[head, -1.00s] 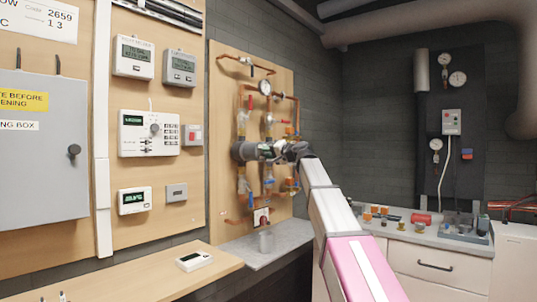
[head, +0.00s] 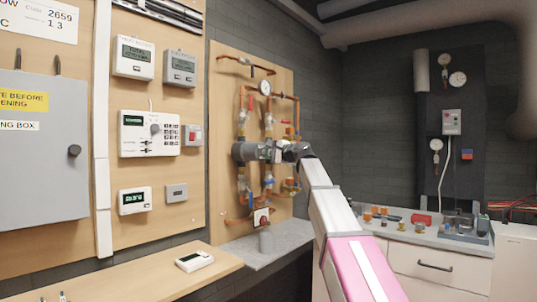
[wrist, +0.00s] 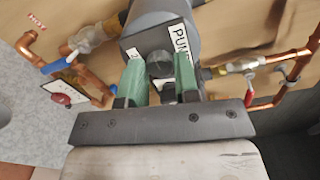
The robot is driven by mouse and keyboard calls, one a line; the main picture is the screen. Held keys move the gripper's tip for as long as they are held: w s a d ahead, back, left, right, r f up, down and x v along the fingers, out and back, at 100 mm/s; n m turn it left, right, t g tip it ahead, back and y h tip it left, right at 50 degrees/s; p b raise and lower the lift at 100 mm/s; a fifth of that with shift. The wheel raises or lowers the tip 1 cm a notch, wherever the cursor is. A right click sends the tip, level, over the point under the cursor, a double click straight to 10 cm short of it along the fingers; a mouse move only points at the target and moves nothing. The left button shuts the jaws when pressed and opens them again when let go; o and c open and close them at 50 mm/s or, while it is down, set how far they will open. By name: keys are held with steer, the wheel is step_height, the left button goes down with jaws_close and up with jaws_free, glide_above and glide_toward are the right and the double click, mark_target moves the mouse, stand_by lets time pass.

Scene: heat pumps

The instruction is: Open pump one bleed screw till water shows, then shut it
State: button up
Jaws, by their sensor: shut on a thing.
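The grey pump (head: 241,151) sits in the copper pipework on the wooden panel. In the wrist view the pump body (wrist: 165,22) carries a white label that reads "PUM", the rest cut off. My gripper (wrist: 160,70) has its green fingers at the pump's front face, shut on the round bleed screw (wrist: 159,66) at its middle. The fingers and a dark part hide some of the screw. In the head view my gripper (head: 272,151) reaches the pump from the right. I cannot make out any water at the screw.
A blue-handled valve (wrist: 58,65) and a red knob (wrist: 62,99) are left of my fingers in the wrist view. A red-handled valve (wrist: 250,92) is at right.

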stand_by(0.4)
steer(key=o, duration=0.9)
steer(key=shift+o, duration=0.2)
steer(key=v, duration=1)
steer(key=shift+s+d, duration=0.3)
